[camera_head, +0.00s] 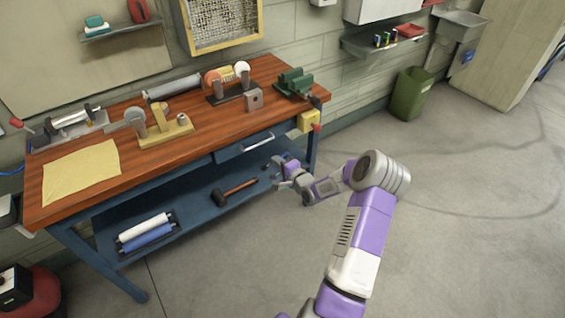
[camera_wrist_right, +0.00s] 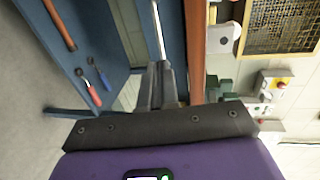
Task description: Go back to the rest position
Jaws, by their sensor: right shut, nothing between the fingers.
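My right gripper (camera_head: 276,170) is in front of the workbench, near the drawer and above the lower shelf's right end in the head view. In the right wrist view its fingers (camera_wrist_right: 160,85) are together with nothing between them. The workbench (camera_head: 215,128) has a brown wooden top and a blue frame. A drawer with a light handle (camera_head: 245,148) sits under the top; its handle also shows beyond the fingers in the right wrist view (camera_wrist_right: 158,30). I cannot tell whether the gripper touches the bench. My left gripper is not in view.
A hammer (camera_head: 234,191) and white and blue rolls (camera_head: 147,233) lie on the lower shelf (camera_head: 190,220). A green vise (camera_head: 295,83), a grinder (camera_head: 228,80) and a yellow cloth (camera_head: 80,172) are on the top. A green bin (camera_head: 410,95) stands by the wall. The floor at right is clear.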

